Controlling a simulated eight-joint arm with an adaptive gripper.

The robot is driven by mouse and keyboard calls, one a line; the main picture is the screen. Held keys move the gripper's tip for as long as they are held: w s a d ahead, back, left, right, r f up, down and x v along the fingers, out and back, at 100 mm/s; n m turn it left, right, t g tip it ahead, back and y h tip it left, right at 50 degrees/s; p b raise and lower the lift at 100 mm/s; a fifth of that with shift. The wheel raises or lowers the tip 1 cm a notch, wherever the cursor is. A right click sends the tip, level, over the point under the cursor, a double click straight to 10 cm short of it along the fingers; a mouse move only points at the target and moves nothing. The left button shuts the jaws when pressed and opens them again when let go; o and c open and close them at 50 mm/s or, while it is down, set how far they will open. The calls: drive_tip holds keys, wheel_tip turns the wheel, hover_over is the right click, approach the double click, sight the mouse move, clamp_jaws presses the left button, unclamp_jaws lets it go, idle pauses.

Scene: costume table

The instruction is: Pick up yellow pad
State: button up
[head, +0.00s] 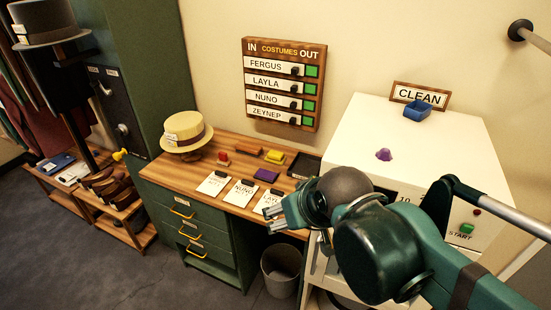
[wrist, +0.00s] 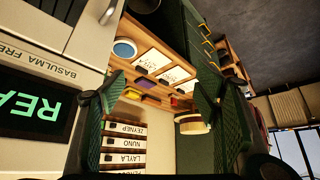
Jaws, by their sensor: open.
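The yellow pad (head: 274,156) lies on the wooden desk (head: 165,168), toward the wall and below the costumes board. It looks small and blocky. In the wrist view, a small yellow shape (wrist: 133,95) between my fingers appears to be the same pad. My gripper (head: 276,214) is open and empty, in front of the desk's right end. It is apart from the pad, which lies farther back. Both fingers spread wide in the wrist view (wrist: 160,88). My arm hides part of the desk's right end.
Near the pad are a purple pad (head: 267,174), an orange-brown block (head: 248,148), a red object (head: 223,158) and a dark tray (head: 304,165). Name cards (head: 241,192) lie in front. A straw hat (head: 186,132) stands left. A white machine (head: 350,130) stands right.

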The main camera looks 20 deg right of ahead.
drive_tip(key=shift+w+r, duration=0.1)
drive_tip(key=w+d+r+m+g+p, duration=0.1)
drive_tip(key=w+r, duration=0.1)
drive_tip(key=w, duration=0.4)
drive_tip(key=w+d+r+m+p, duration=0.1)
drive_tip(key=w+d+r+p, duration=0.15)
drive_tip(key=w, duration=0.35)
drive_tip(key=m+g+h+p, duration=0.3)
drive_tip(key=m+p, duration=0.2)
drive_tip(key=m, duration=0.2)
hover_over(276, 157)
drive_tip(key=a, duration=0.1)
drive_tip(key=f, duration=1.6)
drive_tip(key=shift+w+a+f, duration=0.2)
drive_tip(key=shift+w+f, duration=0.05)
drive_tip(key=shift+f, duration=0.15)
drive_tip(key=shift+f, duration=0.15)
